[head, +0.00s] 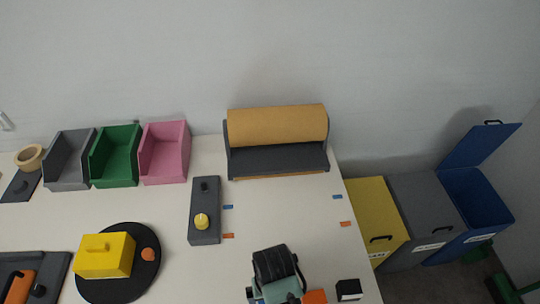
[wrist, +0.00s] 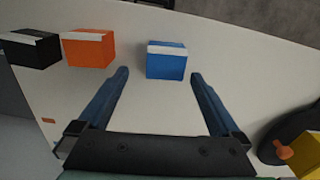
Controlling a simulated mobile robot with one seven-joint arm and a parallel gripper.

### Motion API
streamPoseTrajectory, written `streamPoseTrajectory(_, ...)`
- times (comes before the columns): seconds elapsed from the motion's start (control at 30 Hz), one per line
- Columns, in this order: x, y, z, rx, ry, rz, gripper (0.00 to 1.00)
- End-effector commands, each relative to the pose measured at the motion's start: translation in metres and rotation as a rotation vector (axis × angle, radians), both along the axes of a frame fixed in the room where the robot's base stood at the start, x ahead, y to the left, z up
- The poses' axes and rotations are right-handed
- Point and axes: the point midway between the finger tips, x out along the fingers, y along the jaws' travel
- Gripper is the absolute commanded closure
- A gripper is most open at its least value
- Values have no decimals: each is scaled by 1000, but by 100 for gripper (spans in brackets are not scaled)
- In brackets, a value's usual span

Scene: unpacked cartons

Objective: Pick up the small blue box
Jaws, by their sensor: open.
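The small blue box (wrist: 166,62) has a white strip along its top edge and stands on the white table in the wrist view. My gripper (wrist: 158,80) is open and empty, its two fingers pointing toward the box, one on either side of it in the picture. I cannot tell whether the fingertips reach level with the box. In the head view my wrist (head: 277,268) is over the front of the table; the blue box is not seen there, perhaps hidden by it.
An orange box (wrist: 88,50) and a black box (wrist: 31,50) stand beside the blue one. A yellow box (head: 104,256) sits on a round black plate (head: 150,277) to the left. A paper roll (head: 278,124) and bins (head: 116,156) are at the back.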

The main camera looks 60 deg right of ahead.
Motion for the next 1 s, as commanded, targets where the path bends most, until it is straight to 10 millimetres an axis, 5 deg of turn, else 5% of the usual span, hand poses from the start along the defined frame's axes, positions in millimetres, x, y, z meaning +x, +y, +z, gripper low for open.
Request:
streamPoseTrajectory(0.53, 7, 3, -54, -1, -1, 1, 0)
streamPoseTrajectory(0.83, 8, 3, -59, -2, -2, 1, 0)
streamPoseTrajectory(1.0, 8, 3, -59, -2, -2, 1, 29)
